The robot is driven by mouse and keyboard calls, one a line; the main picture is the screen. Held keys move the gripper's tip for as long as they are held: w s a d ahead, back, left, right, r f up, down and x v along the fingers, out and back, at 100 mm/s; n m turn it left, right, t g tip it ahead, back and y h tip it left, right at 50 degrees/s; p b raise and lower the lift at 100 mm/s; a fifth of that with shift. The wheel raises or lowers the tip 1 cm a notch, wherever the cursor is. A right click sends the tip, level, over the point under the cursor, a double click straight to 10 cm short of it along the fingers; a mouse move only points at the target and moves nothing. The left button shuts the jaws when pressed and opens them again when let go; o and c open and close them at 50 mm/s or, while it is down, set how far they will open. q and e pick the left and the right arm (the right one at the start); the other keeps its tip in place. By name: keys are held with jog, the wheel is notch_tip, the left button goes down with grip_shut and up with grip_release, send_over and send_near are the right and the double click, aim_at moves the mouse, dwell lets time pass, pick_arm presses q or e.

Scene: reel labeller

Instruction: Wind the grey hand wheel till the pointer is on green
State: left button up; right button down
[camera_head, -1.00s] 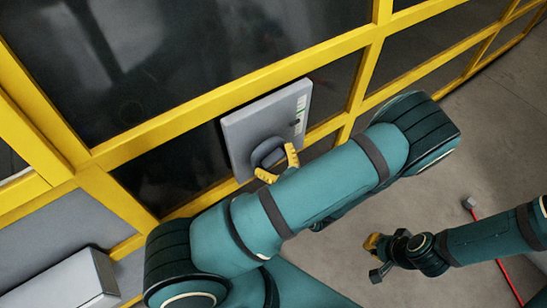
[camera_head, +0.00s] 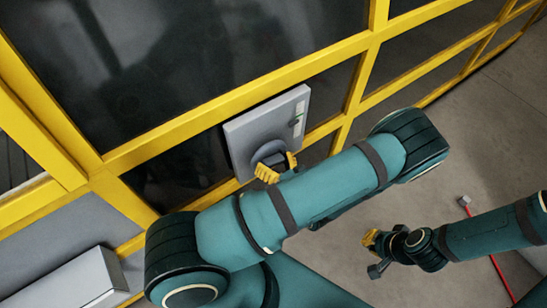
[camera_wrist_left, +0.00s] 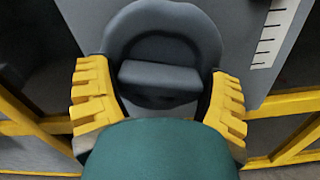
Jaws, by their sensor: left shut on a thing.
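The grey hand wheel (camera_head: 259,146) sits on the front of a light grey panel box (camera_head: 240,128) on the yellow frame. In the left wrist view the wheel (camera_wrist_left: 160,18) is a dark grey ring with a raised grip bar (camera_wrist_left: 160,76) across it. My left gripper (camera_head: 276,166) is at the wheel and shut on its grip bar, with a yellow finger on each side. A pale scale strip with a little green (camera_head: 298,124) is on the panel's right; the pointer is too small to make out. Tick marks (camera_wrist_left: 266,40) show in the left wrist view. My right gripper (camera_head: 373,245) hangs away from the panel.
Yellow frame bars (camera_head: 230,90) with dark panes surround the panel. A light grey box (camera_head: 75,282) is at the lower left. A red rod (camera_head: 490,250) with a grey end stands near my right arm. Grey floor (camera_head: 480,140) is open at the right.

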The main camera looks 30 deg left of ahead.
pick_arm(q)
jog(key=m, duration=0.1)
jog(key=m+p, duration=0.1)
jog(key=m, duration=0.1)
jog(key=shift+w+a+r+m, duration=0.1)
jog(key=shift+a+r+m, duration=0.1)
jog(key=shift+m, duration=0.1)
jog(key=shift+m+p, duration=0.75)
jog(key=shift+m, duration=0.75)
jog(key=shift+f, duration=0.1)
jog(key=o, duration=1)
jog(key=shift+c, duration=0.2)
jog(key=shift+a+f, duration=0.1)
jog(key=v, duration=1.2)
